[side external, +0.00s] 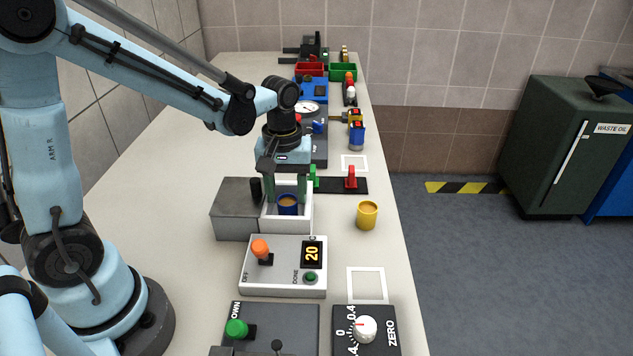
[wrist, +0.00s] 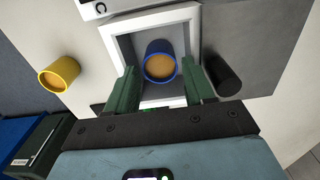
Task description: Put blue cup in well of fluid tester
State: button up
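The blue cup (side external: 288,207) holds brown fluid and stands upright inside the white square well (side external: 268,223) of the fluid tester. The tester's light panel (side external: 284,279) has an orange lever, a display reading 20 and a green button. My gripper (side external: 287,190) points down over the well. In the wrist view the green fingers of my gripper (wrist: 161,82) are spread wide at the well's two sides. The blue cup (wrist: 160,62) shows between and beyond the fingertips, with a gap on each side. The white well rim (wrist: 155,20) surrounds it.
A yellow cup (side external: 367,215) stands right of the well, near the table edge. A grey box (side external: 236,209) adjoins the well on the left. A red-handled fixture (side external: 350,180) lies just behind.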

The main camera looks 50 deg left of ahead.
jog(key=shift+r, duration=0.15)
notch_tip(320, 180, up, 12)
jog(key=m+t, duration=0.6)
jog(key=m, duration=0.2)
send_near(287, 200)
notch_tip(287, 200, up, 3)
jog(key=d, duration=0.2)
jog(key=shift+s+a+f+m+t, duration=0.1)
jog(key=shift+s+f+m+t, duration=0.4)
jog(key=shift+s+t, duration=0.1)
jog(key=shift+w, duration=0.1)
jog(key=shift+c, duration=0.5)
